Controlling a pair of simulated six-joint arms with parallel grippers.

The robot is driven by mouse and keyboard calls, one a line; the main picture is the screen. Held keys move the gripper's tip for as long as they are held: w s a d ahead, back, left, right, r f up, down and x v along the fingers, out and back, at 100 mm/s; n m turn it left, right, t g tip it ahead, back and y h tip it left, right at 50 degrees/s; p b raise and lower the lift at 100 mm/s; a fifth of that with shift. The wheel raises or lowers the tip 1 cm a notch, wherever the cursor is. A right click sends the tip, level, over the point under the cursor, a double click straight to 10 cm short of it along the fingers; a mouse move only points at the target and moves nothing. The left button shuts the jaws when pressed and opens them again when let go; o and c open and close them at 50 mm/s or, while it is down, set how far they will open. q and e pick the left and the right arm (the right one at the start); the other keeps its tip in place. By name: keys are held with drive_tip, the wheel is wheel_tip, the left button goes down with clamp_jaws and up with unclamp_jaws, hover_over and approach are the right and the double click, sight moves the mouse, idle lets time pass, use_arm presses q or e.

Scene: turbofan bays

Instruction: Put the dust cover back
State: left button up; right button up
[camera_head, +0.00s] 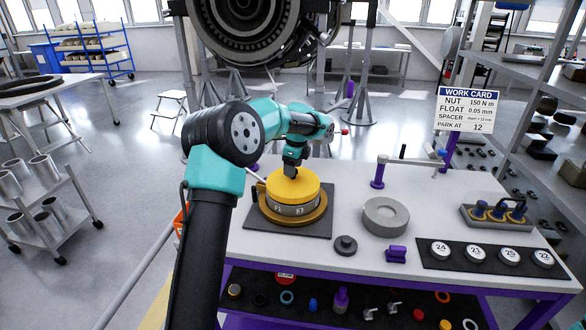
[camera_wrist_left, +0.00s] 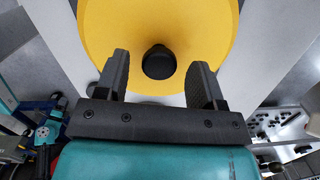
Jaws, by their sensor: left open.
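The yellow dust cover (camera_head: 302,188) is a round disc lying on top of a silver and brass round unit (camera_head: 293,210) on a dark square mat. In the left wrist view the cover (camera_wrist_left: 110,25) fills the top, with a black knob (camera_wrist_left: 158,62) at its middle. My left gripper (camera_head: 290,172) is over the cover. Its jaws (camera_wrist_left: 160,72) are open, one finger to each side of the knob, with gaps between. In the head view the gripper hides the knob. My right gripper is in neither view.
On the white bench (camera_head: 340,272) are a grey ring (camera_head: 386,216), a small dark knobbed part (camera_head: 346,245), a purple block (camera_head: 396,254) and numbered discs (camera_head: 440,249) on a dark strip. A purple post (camera_head: 378,174) and a work card (camera_head: 467,110) stand behind.

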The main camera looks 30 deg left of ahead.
use_arm(q)
wheel_tip(320, 180, up, 12)
drive_tip(key=d, duration=0.1)
drive_tip(key=shift+d+r, duration=0.2)
drive_tip(key=shift+r, duration=0.05)
drive_tip(key=shift+w, duration=0.15)
idle(0.5)
